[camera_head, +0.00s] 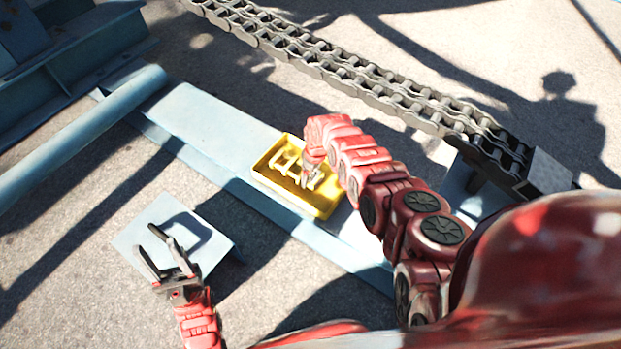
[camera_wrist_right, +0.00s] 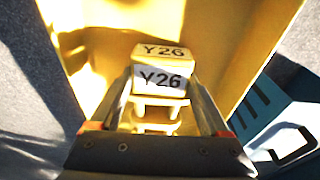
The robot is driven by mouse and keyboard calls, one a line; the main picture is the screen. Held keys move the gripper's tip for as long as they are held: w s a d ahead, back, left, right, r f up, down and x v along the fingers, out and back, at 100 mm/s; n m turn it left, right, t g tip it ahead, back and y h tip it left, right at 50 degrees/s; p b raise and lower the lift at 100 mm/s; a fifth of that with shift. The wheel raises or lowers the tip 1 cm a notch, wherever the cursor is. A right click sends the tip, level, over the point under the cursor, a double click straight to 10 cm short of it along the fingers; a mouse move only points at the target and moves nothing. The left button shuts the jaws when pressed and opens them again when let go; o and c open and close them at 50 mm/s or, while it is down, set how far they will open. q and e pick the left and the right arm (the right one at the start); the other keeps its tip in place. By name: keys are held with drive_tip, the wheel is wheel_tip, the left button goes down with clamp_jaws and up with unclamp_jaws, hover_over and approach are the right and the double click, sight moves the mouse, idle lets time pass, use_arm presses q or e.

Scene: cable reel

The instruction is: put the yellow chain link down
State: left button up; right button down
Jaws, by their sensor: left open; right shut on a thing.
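My right gripper (camera_head: 308,178) reaches down into a shallow yellow tray (camera_head: 288,196). In the right wrist view it is shut on a yellow chain link (camera_wrist_right: 160,80), whose pale face reads "Y26". A second "Y26" mark shows on a yellow face just above it; I cannot tell if that is the same piece. The tray's yellow wall (camera_wrist_right: 232,40) lies around and behind the link. Whether the link touches the tray floor is unclear. Pale yellow shapes lie in the tray. My left gripper (camera_head: 146,240) is open and empty, above a small light plate.
The tray sits on a long pale blue beam (camera_head: 200,112). The small light plate (camera_head: 205,245) stands left of the beam. A big grey roller chain (camera_head: 340,72) runs across the back to the right. A blue pipe (camera_head: 75,137) is at left.

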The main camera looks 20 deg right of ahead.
drive_tip(key=shift+r, duration=0.1)
drive_tip(key=shift+f, duration=0.25)
unclamp_jaws()
drive_tip(key=shift+r, duration=0.1)
